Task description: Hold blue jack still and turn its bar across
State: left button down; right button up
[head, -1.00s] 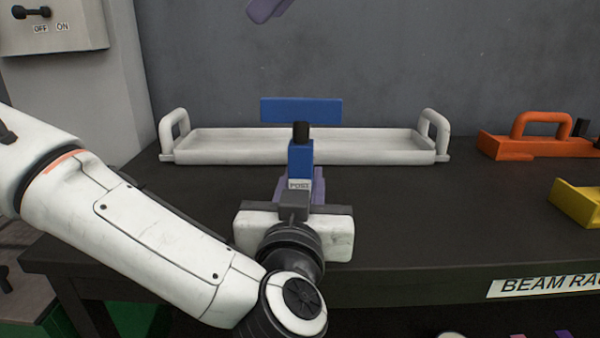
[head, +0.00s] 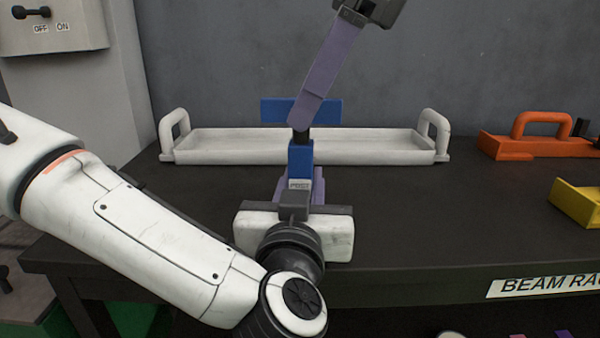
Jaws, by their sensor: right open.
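The blue jack stands upright on the dark table, with a blue post (head: 300,158) labelled POST, a black neck and a blue bar (head: 272,111) on top. The bar lies left to right in the picture. My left gripper (head: 300,187) is low at the post, with purple fingers on both sides of it; it looks shut on the post, partly hidden by its own wrist. My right gripper (head: 306,112) comes down from above, open. Its purple finger slants in front of the bar's middle and hides part of it; I cannot tell whether it touches.
A long white tray (head: 200,158) with end handles lies behind the jack. An orange handled piece (head: 525,148) and a yellow piece (head: 580,203) are at the right. A switch box (head: 55,40) hangs at upper left.

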jog(key=shift+x, duration=1.4)
jog(key=shift+r, duration=0.15)
jog(key=shift+w+a+r, duration=0.1)
jog(key=shift+w+r, duration=0.05)
jog(key=shift+r, duration=3.7)
jog(key=d, duration=0.3)
jog(key=d+r, duration=0.1)
jog(key=shift+s+d, duration=0.2)
jog(key=shift+s, duration=0.15)
send_over(300, 157)
jog(key=w, duration=0.2)
jog(key=shift+s+f, duration=0.2)
jog(key=shift+f, duration=4.3)
